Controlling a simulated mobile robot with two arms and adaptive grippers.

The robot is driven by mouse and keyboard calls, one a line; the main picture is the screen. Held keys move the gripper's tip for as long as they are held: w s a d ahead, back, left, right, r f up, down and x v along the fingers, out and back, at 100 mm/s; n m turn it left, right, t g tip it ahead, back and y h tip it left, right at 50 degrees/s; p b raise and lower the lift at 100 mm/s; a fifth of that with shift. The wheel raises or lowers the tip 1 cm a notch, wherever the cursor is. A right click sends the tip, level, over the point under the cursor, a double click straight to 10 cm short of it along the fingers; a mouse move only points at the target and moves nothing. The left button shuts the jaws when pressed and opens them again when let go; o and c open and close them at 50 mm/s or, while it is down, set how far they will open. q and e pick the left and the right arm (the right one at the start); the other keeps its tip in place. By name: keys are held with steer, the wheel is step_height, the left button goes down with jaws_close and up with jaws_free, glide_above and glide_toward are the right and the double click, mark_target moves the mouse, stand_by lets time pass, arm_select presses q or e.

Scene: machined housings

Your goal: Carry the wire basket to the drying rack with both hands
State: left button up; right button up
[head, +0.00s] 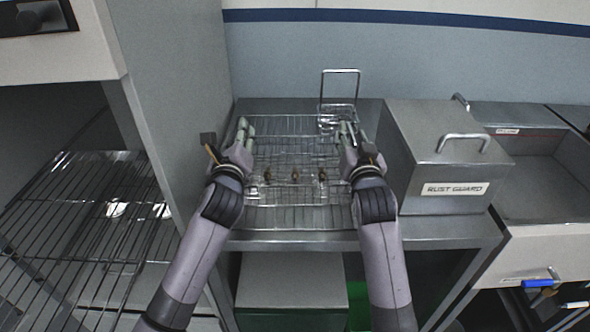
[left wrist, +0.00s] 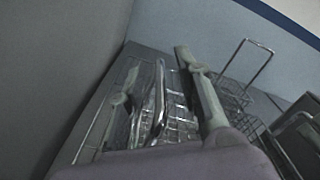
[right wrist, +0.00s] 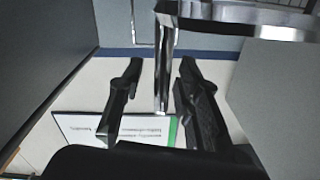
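The wire basket (head: 295,216) sits on a metal counter, with several small brown parts (head: 295,174) in it. My left gripper (head: 245,124) is at its left side; in the left wrist view its pale fingers are apart, with a shiny wire handle (left wrist: 159,90) between them. My right gripper (head: 349,129) is at the basket's right side; in the right wrist view its dark fingers are apart on either side of a metal bar (right wrist: 164,70). I cannot tell whether either gripper touches the metal. A wire rack (head: 85,225), seemingly the drying rack, is at the lower left.
A grey panel (head: 180,90) stands between counter and rack. A small wire basket with a tall handle (head: 340,72) is behind my right gripper. A lidded metal box labelled RUST GUARD (head: 445,165) stands close on the right, with an open basin (head: 540,180) beyond it.

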arm_select(q)
steer(key=shift+w, duration=0.35)
arm_select(e)
steer(key=shift+w, duration=0.35)
arm_select(q)
jaws_close()
arm_select(e)
jaws_close()
arm_select(q)
steer(key=shift+d, duration=0.1)
arm_select(e)
steer(key=shift+a+r, duration=0.1)
